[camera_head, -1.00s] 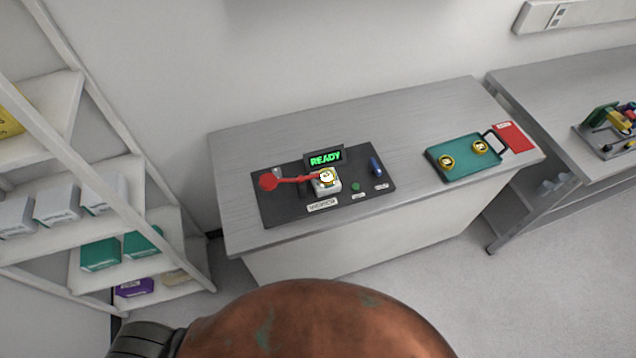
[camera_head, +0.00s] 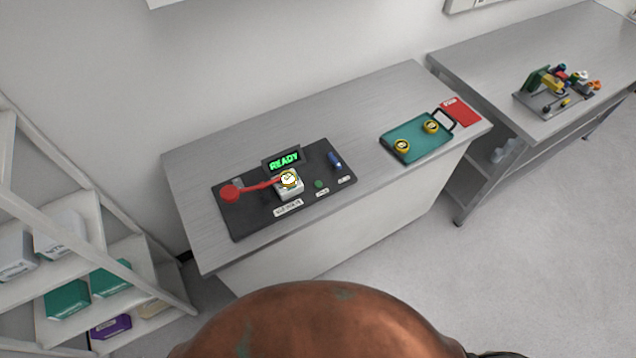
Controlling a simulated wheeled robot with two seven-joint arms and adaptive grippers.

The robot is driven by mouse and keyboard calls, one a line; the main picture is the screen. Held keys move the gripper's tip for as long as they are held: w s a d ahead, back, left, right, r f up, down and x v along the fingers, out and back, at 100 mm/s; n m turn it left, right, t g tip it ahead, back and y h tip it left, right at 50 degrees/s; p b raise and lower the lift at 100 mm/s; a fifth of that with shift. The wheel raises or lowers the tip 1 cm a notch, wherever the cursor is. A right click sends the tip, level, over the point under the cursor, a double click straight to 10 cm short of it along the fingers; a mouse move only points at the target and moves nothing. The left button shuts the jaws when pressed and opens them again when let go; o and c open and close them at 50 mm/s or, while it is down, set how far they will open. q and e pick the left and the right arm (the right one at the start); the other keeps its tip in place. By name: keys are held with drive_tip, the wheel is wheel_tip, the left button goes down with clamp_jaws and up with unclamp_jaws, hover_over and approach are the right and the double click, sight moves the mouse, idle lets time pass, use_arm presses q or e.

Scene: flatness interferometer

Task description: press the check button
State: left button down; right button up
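The interferometer station is a dark mat (camera_head: 245,222) on the grey table. A small display (camera_head: 283,161) at its back reads READY in green. In front of it stands a white block (camera_head: 290,191) with a round gold-and-white piece (camera_head: 289,179) on top. A red arm with a round red end (camera_head: 230,194) reaches to the block from the left. A small green button (camera_head: 319,184) sits on the mat to the right of the block, with a label by it too small to read. A blue item (camera_head: 335,160) lies behind it. Neither of my grippers is in view.
A teal tray (camera_head: 415,153) holds two gold round pieces at the table's right, beside a red card (camera_head: 461,112). Another table (camera_head: 520,65) with a colourful assembly (camera_head: 556,88) stands right. A shelf (camera_head: 150,285) with boxes is at left. Floor in the right foreground is clear.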

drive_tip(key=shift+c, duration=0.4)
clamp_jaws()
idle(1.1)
